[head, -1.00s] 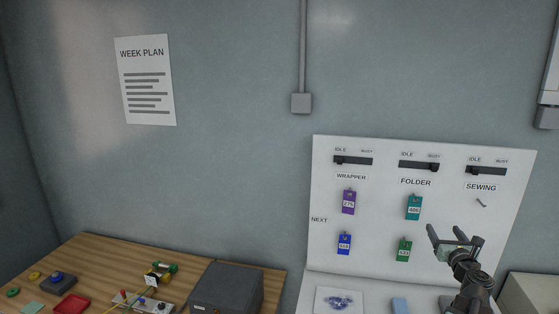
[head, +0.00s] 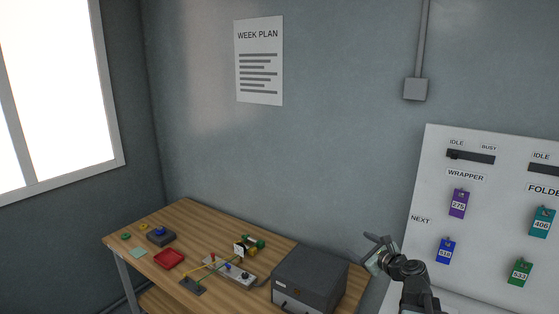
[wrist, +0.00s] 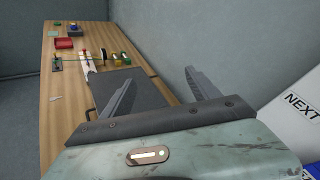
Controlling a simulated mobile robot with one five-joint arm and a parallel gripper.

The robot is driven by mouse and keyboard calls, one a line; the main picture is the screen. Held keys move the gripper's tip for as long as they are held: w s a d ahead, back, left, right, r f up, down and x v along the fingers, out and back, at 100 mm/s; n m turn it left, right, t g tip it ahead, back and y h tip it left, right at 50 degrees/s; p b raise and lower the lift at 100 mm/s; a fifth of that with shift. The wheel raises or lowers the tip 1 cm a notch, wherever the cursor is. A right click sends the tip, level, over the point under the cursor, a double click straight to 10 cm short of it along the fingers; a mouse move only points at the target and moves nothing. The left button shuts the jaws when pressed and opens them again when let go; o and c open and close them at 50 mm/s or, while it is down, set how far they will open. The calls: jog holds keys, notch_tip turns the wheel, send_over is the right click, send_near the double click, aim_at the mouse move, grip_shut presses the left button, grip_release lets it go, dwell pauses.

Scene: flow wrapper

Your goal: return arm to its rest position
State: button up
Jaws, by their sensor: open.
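My gripper (head: 376,250) is in the head view at the lower right, between the grey box on the wooden table and the white board. It is raised, and its fingers point up and to the left. In the wrist view my gripper (wrist: 160,95) shows two spread fingers with nothing between them. It is open and empty. My arm's lower part is cut off by the bottom edge of the head view.
The wooden table (head: 185,220) holds a grey box (head: 310,275), a red tray (head: 169,259), a blue-button box (head: 160,236) and a wired panel (head: 235,271). The white board (head: 440,190) at right carries tags and sliders. A window (head: 60,90) is at left.

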jog(key=s+a+f+n+g+b, duration=0.1)
jog(key=s+a+f+n+g, duration=0.15)
jog(key=a+f+n, duration=0.4)
jog(key=s+a+f+n+g+y+b, duration=0.1)
jog(key=s+a+f+n+g, duration=0.15)
jog(key=a, duration=0.65)
jog(key=s+a+f+n+g+b, duration=0.1)
jog(key=s+a+f+n+g, duration=0.15)
jog(key=a+f+n, duration=0.45)
jog(key=s+d+f+n+g+h, duration=0.5)
jog(key=s+d+n+g, duration=0.1)
jog(key=s+n, duration=0.5)
jog(key=shift+s+d+f+g, duration=0.2)
jog(key=shift+s+d+g, duration=0.15)
jog(key=shift+s+d, duration=0.5)
jog(key=shift+w, duration=0.1)
